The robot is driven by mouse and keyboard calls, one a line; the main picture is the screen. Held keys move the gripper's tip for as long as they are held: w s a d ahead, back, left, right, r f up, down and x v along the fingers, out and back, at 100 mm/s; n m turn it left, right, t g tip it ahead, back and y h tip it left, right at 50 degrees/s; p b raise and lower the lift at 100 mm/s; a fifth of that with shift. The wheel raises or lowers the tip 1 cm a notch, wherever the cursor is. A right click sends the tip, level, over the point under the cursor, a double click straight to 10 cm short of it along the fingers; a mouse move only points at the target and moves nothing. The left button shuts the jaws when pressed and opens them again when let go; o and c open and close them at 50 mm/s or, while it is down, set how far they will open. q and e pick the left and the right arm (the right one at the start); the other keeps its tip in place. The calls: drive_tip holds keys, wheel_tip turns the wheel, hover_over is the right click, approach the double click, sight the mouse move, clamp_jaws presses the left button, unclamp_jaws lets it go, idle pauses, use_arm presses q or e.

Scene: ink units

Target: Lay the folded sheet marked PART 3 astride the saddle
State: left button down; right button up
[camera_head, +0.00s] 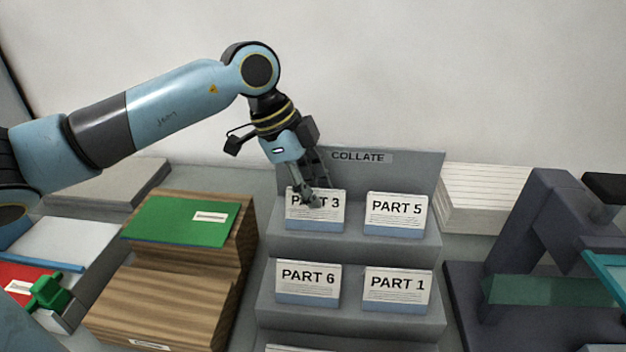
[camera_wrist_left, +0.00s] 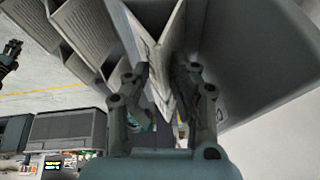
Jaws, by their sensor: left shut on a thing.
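The folded sheet marked PART 3 (camera_head: 328,218) stands in the upper left place of the grey stepped COLLATE rack (camera_head: 419,165). My left gripper (camera_head: 312,201) reaches down to it from above and is shut on its upper edge, covering part of the lettering. In the left wrist view, the fingers (camera_wrist_left: 160,95) close on the pale folded edge of the sheet (camera_wrist_left: 156,50). The sheet appears still at its place in the rack. I cannot clearly make out the saddle; a dark machine (camera_head: 545,220) with a greenish see-through part stands at the right.
Sheets marked PART 5 (camera_head: 396,214), PART 6 (camera_head: 307,284) and PART 1 (camera_head: 396,290) stand close by in the rack. A wooden stepped block (camera_head: 170,290) with a green folder (camera_head: 180,220) is at the left. A white paper stack (camera_head: 485,195) lies behind right.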

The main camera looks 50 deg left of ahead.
use_arm(q)
drive_tip(key=c, duration=1.1)
unclamp_jaws()
drive_tip(key=p+v, duration=0.2)
drive_tip(key=v, duration=1)
drive_tip(key=shift+p, duration=0.4)
drive_tip(key=shift+w+d, duration=0.1)
